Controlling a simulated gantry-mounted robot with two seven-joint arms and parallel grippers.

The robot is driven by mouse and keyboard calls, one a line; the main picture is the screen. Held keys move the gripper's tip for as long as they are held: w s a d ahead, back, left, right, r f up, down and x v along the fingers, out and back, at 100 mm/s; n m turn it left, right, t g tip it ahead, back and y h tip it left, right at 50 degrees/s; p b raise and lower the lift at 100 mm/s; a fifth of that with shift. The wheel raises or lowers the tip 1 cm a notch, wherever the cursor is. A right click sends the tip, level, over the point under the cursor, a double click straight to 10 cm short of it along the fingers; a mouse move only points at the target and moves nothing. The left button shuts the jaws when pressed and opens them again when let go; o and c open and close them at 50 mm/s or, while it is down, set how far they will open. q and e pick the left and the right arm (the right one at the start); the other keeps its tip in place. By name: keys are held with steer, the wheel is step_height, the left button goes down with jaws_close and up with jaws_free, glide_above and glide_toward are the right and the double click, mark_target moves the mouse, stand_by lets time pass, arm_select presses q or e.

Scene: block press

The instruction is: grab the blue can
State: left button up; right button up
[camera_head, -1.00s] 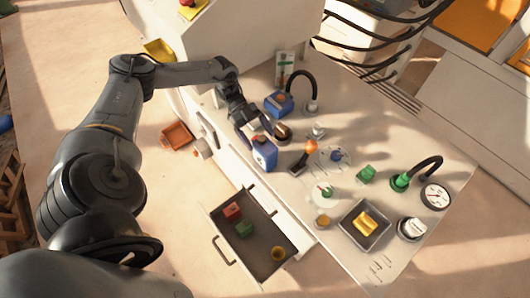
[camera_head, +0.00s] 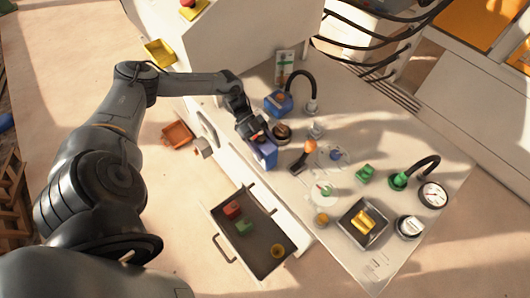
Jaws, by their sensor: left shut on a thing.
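The blue can (camera_head: 266,155) stands near the table's left edge, above the open drawer. My left gripper (camera_head: 256,139) is at the top of the can and shut on it, covering most of its top and label. Whether the can is lifted off the table cannot be told. My right gripper is not in view.
Behind the can are a dark round knob (camera_head: 282,132) and a blue box with a black hose (camera_head: 278,103). A lever with an orange knob (camera_head: 303,153) stands close right. The open drawer (camera_head: 262,237) holds coloured blocks. A grey tray (camera_head: 362,223) sits at the front right.

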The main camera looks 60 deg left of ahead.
arm_select(q)
steer(key=shift+r, duration=0.1)
steer(key=c, duration=0.6)
